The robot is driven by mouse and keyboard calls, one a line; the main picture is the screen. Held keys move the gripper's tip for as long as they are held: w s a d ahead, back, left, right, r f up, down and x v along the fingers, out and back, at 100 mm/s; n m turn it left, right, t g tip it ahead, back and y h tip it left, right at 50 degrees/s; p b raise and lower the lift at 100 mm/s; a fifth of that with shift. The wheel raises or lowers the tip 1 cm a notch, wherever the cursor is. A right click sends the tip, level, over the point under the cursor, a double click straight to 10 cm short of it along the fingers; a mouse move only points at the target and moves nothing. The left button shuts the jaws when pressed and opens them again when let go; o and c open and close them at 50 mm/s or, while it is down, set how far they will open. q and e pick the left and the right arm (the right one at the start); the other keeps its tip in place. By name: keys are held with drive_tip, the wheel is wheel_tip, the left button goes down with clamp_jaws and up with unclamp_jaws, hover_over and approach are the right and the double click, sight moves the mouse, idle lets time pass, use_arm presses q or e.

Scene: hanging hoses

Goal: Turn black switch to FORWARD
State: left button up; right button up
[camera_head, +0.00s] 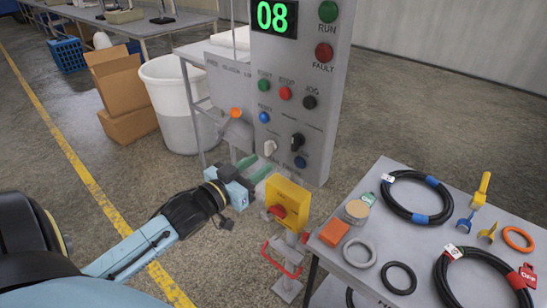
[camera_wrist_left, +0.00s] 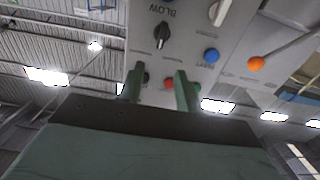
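The black switch (camera_head: 297,140) is on the lower right of the grey control panel (camera_head: 318,90), right of a pale knob (camera_head: 270,147). The black switch also shows in the left wrist view (camera_wrist_left: 161,36), where the panel appears upside down. I cannot read its position labels or tell its setting. My left gripper (camera_head: 254,166) is at the panel's lower left, below and left of the black switch. Its two green fingers are apart with nothing between them, and also show in the left wrist view (camera_wrist_left: 160,87). They appear clear of the switch. My right gripper is out of view.
An orange-ended lever (camera_head: 235,113) sticks out left of the panel. A yellow box with a red knob (camera_head: 286,200) stands close to my left gripper. A grey table (camera_head: 455,205) with hoses is at right.

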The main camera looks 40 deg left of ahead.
sight(293, 139)
use_arm(q)
drive_tip(key=w, duration=0.4)
drive_tip(key=w+p, duration=0.1)
drive_tip(key=w, duration=0.4)
drive_tip(key=w+d, duration=0.1)
drive_tip(key=w, duration=0.3)
drive_tip(key=shift+w+r, duration=0.15)
drive_tip(key=shift+r, duration=0.15)
clamp_jaws()
